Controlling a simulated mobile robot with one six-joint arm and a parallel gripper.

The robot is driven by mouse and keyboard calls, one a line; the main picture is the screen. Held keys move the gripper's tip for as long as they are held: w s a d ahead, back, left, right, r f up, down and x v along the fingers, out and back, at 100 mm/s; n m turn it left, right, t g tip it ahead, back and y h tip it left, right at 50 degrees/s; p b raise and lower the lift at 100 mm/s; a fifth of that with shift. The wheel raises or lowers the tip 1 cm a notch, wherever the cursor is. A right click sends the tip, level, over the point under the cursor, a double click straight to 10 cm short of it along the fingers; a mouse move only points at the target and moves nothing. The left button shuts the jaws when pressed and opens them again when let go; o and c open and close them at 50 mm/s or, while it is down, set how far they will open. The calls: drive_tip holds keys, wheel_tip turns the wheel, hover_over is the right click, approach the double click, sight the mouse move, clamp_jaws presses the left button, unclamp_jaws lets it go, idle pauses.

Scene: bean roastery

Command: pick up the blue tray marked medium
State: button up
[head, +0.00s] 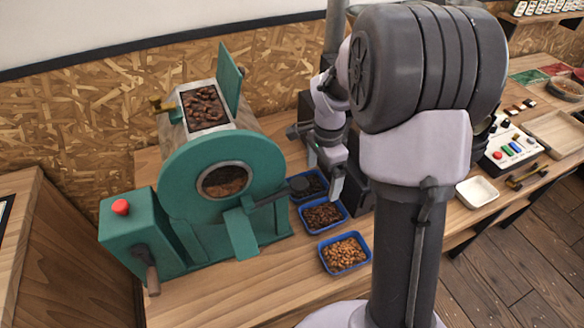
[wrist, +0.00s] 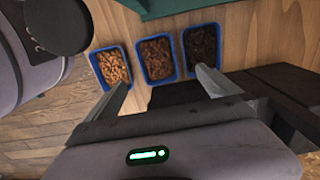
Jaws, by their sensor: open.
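Three blue trays of beans stand in a row on the wooden bench; I cannot read any marking on them. The middle tray (head: 327,231) holds mid-brown beans and also shows in the wrist view (wrist: 139,62). The front tray (head: 347,270) holds light golden beans; it is at the left in the wrist view (wrist: 95,66). The back tray (head: 302,201) holds dark beans and is partly hidden by my arm; it is at the right in the wrist view (wrist: 184,48). My gripper (head: 324,176) is open and empty above the trays, its fingers spread below the middle tray in the wrist view (wrist: 164,84).
A green roaster (head: 225,165) with a chute and handle stands just left of the trays. A dark box (head: 360,195) is close on their right. Further right are a white dish (head: 477,192), a button panel (head: 508,147) and a wooden tray (head: 553,133). Bench left of the front tray is clear.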

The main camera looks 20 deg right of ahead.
drive_tip(key=b, duration=0.5)
hover_over(322, 218)
wheel_tip(322, 218, down, 11)
drive_tip(key=shift+w+a+f, duration=0.1)
drive_tip(key=shift+a+f, duration=0.05)
drive_tip(key=f+b, duration=0.2)
drive_tip(key=f, duration=0.4)
drive_tip(key=shift+d+f+b, duration=0.15)
drive_tip(key=shift+d+b, duration=0.05)
drive_tip(key=shift+b, duration=0.2)
drive_tip(key=shift+c, duration=0.7)
drive_tip(key=c, duration=1)
